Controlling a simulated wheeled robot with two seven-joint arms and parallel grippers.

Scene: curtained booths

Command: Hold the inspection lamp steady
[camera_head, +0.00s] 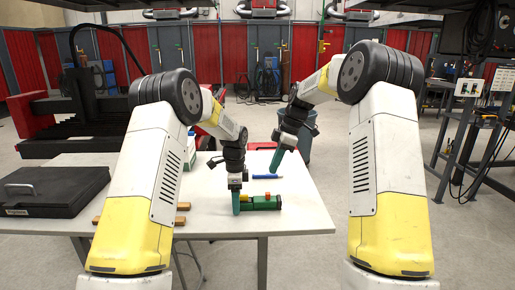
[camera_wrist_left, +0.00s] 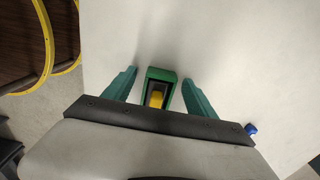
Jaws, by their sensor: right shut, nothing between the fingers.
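The inspection lamp appears to be the green body (camera_head: 264,203) with a small yellow part on top, lying on the white table near its front edge. In the left wrist view the green body (camera_wrist_left: 160,74) with its yellow part lies between my left fingers. My left gripper (camera_head: 236,203) points down at the lamp's left end. Its teal fingers are spread in the wrist view (camera_wrist_left: 160,73), with a gap on each side of the lamp. My right gripper (camera_head: 277,159) is shut and empty, tilted above the table's back right part.
A black case (camera_head: 52,190) lies on the table's left. Brown blocks (camera_head: 183,206) lie left of the lamp, partly behind my left arm. A blue pen-like item (camera_head: 266,176) lies behind the lamp. The white tabletop (camera_head: 300,215) is clear to the lamp's right.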

